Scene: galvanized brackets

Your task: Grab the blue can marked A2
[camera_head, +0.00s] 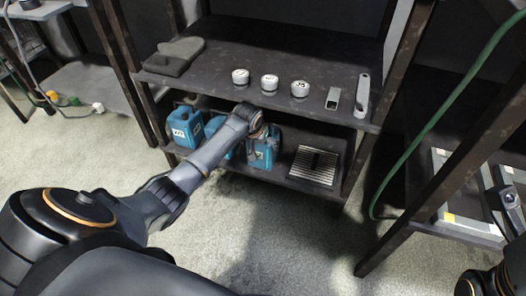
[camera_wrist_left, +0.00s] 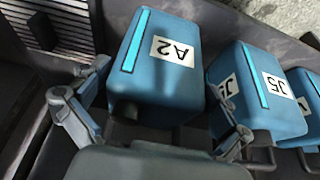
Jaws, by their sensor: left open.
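The blue can marked A2 (camera_wrist_left: 165,60) is at the centre of the left wrist view, its white label readable and a lighter stripe beside it. In the head view this can (camera_head: 262,155) is the rightmost blue one on the lower shelf, its upper part hidden by my gripper. My left gripper (camera_wrist_left: 160,108) is open, its fingers on either side of the near end of the can. I cannot tell whether they touch it. In the head view my left gripper (camera_head: 262,135) is at the shelf opening.
A blue can marked J5 (camera_wrist_left: 262,90) stands close beside A2, near one finger, with another blue can (camera_wrist_left: 306,95) beyond. A ribbed plate (camera_head: 315,166) lies right of A2. The upper shelf (camera_head: 225,95) overhangs, holding several round tins (camera_head: 270,83) and a grey glove (camera_head: 175,55).

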